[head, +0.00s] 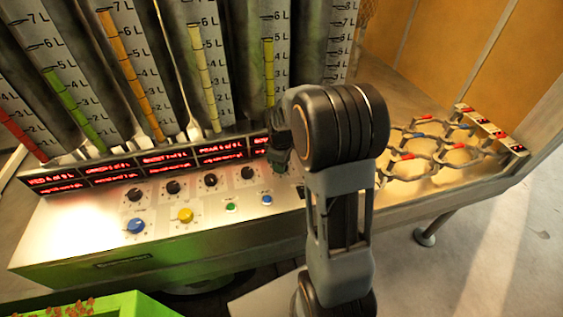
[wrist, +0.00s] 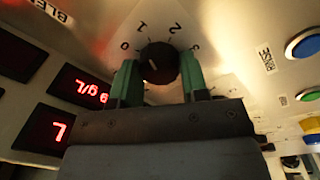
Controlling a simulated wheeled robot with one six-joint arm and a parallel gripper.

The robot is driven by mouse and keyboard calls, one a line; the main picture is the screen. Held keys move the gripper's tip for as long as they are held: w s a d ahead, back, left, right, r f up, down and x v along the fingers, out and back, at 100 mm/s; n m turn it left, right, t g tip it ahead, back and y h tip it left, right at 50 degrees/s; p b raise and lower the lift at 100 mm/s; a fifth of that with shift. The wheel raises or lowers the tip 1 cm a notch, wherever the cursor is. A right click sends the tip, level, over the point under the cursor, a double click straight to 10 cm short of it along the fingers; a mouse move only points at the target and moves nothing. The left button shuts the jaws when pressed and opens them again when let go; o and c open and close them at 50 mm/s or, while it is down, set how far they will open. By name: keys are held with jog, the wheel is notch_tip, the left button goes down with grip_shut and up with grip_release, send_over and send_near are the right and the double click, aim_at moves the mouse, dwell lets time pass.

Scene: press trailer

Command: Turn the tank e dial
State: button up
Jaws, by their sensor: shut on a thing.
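A black round dial (wrist: 158,62) with the marks 0, 1, 2 and 3 around it shows in the wrist view. My gripper (wrist: 159,80) is shut on this dial, one green finger on each side. A small pale mark shows on the dial's face, left of its middle. In the head view my gripper (head: 279,160) is down at the right end of the row of black dials, partly behind my arm, and the held dial is hidden there. No tank letter for the held dial is readable.
Several other black dials, such as one (head: 247,173), line the panel (head: 80,225) below red displays (head: 165,160). A blue knob (head: 136,226), a yellow knob (head: 185,215) and small buttons sit in front. Tall tubes (head: 205,70) stand behind. A lattice rack (head: 440,150) is at right.

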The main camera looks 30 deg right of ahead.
dwell(0.4)
jog(key=o, duration=0.9)
jog(key=shift+o, duration=0.2)
jog(key=shift+r, duration=0.1)
notch_tip(320, 180, up, 14)
jog(key=shift+s+a, duration=0.3)
jog(key=shift+f, duration=0.2)
